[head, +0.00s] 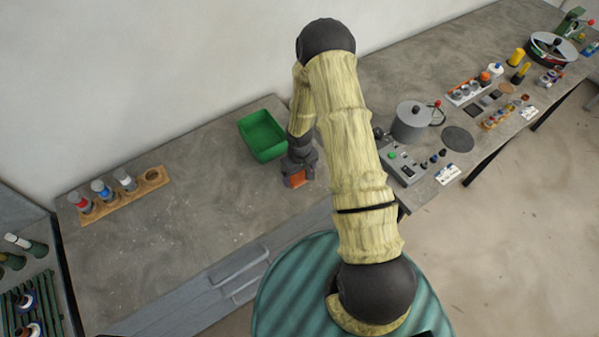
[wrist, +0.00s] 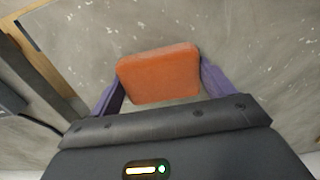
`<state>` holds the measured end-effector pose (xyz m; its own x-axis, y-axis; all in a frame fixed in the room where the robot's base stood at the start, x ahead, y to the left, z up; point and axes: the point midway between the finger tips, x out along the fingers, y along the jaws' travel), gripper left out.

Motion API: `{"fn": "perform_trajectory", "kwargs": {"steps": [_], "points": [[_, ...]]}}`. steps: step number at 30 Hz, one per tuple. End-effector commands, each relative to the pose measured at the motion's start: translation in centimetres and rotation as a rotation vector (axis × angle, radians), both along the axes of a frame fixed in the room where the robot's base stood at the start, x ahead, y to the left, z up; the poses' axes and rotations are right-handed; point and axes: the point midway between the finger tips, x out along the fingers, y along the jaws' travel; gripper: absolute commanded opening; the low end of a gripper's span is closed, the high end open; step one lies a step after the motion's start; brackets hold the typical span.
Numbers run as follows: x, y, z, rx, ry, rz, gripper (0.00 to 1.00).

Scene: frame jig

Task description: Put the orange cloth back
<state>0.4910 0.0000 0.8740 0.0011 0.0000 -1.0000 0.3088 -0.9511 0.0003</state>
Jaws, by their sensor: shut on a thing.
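The orange cloth (wrist: 160,75) is a folded, block-like pad held between the purple fingers of my gripper (wrist: 162,85) in the wrist view. In the head view my gripper (head: 298,181) is over the grey bench, with the orange cloth (head: 298,178) partly showing between its fingers. The gripper is shut on the cloth. I cannot tell whether the cloth touches the bench top. A green bin (head: 262,136) stands behind and to the left of the gripper; the part of its inside that shows looks empty.
A wooden rack (head: 122,196) with several capped bottles and one empty hole stands at the left. A grey pot (head: 410,122) and a control box (head: 402,164) stand right of my arm. The bench between rack and bin is clear. A wall runs behind.

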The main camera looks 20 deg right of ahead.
Motion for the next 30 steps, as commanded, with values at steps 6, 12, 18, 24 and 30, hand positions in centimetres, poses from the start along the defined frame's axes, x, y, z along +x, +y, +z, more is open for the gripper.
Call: {"fn": "perform_trajectory", "kwargs": {"steps": [6,12,18,24,30], "points": [[0.0,0.0,-0.4,0.0,0.0,0.001,0.83],[0.0,0.0,-0.3,0.0,0.0,0.001,1.0],[0.0,0.0,0.0,0.001,0.0,0.0,1.0],[0.1,0.0,1.5,0.001,-0.002,-0.002,1.0],[0.1,0.0,4.5,0.001,-0.004,-0.003,1.0]]}}
